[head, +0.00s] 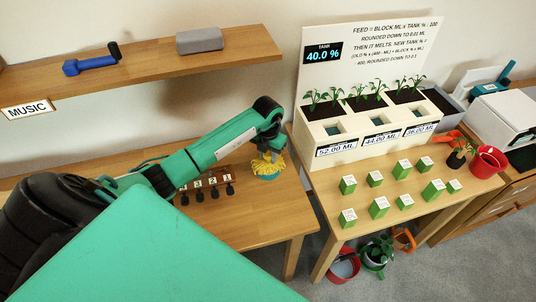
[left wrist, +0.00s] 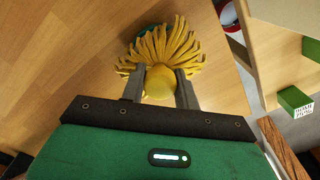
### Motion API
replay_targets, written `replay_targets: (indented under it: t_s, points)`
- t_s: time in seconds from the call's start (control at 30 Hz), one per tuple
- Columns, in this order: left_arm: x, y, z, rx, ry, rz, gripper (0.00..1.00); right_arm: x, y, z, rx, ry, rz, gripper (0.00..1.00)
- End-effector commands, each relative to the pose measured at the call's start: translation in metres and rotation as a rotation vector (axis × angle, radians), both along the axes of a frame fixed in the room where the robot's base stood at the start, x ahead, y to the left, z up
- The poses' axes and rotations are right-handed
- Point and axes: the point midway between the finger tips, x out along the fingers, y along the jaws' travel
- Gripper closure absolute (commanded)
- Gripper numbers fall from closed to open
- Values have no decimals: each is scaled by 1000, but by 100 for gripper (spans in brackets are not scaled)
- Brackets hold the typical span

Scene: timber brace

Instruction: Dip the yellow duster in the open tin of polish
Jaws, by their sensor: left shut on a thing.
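My left gripper (head: 267,151) is over the wooden table at the left, pointing down, and is shut on the yellow duster. The duster (head: 268,163) has a mop-like head of yellow strands, spread out below the fingers; in the left wrist view the strands (left wrist: 172,45) fan out beyond the fingers (left wrist: 160,80). A blue-green round tin (head: 270,177) shows just under the strands, mostly covered by them; a bit of it also shows in the left wrist view (left wrist: 148,31). The tin's opening is hidden, so I cannot tell how deep the strands reach. My right gripper is not in view.
Several dark pegs with numbered tags (head: 207,190) stand left of the duster. A shelf (head: 150,72) above holds a blue dumbbell-like tool (head: 90,64) and a grey block (head: 199,40). Right, another table (head: 345,220) carries a planter (head: 330,155) and green blocks (head: 380,207).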

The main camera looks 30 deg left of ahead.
Motion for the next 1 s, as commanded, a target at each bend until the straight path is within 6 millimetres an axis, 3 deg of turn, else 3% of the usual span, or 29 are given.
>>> replay_targets:
  t_s: [1.0]
  points:
    - [0,0,-9,0,0,0,87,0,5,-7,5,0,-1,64]
